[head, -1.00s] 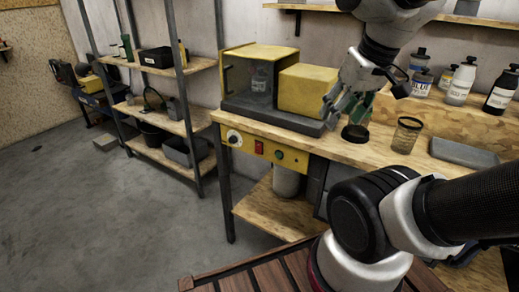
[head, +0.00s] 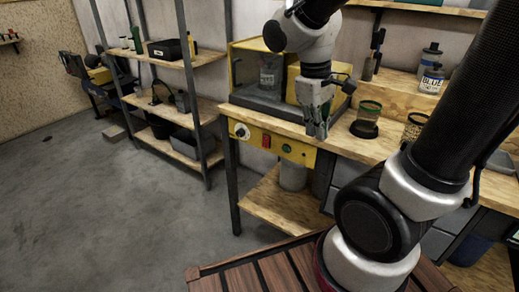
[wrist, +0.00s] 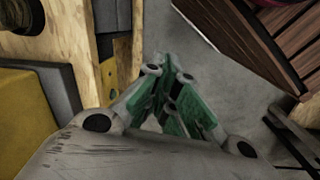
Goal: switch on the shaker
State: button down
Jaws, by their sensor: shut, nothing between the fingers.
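The shaker (head: 262,98), a yellow and grey machine with a clear-fronted chamber, stands on the wooden bench. A bottle (head: 268,76) shows inside the chamber. A yellow panel on the bench's front edge (head: 254,141) carries a white dial (head: 242,131), a red switch (head: 266,141) and a green button (head: 286,148). My gripper (head: 317,136) is shut and empty, pointing down near the bench's front edge, right of the green button and apart from the red switch. In the wrist view its green-padded fingers (wrist: 167,62) meet above the grey floor.
A green-rimmed cup on a dark base (head: 366,117) and a mesh cup (head: 415,127) stand on the bench to the right. A shelf rack (head: 182,108) is at the left. The floor before the bench's left part is clear.

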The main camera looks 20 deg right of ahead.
aim_at(266, 142)
jog(key=w+a+f+n+t+h, duration=0.2)
jog(key=w+a+f+n, duration=0.4)
jog(key=w+n, duration=0.4)
jog(key=w+a+f+n+t+h, duration=0.2)
jog(key=w+a+f+n, duration=0.5)
jog(key=w+n, duration=0.3)
jog(key=shift+w+a+f+n+t, duration=0.15)
jog(key=shift+w+f+n+t, duration=0.15)
jog(key=shift+w+f, duration=0.5)
jog(key=shift+s+f, duration=0.1)
jog(key=w+d+f, duration=0.6)
jog(key=d+f, duration=0.2)
jog(key=shift+d+f, duration=0.15)
jog(key=shift+f, duration=0.05)
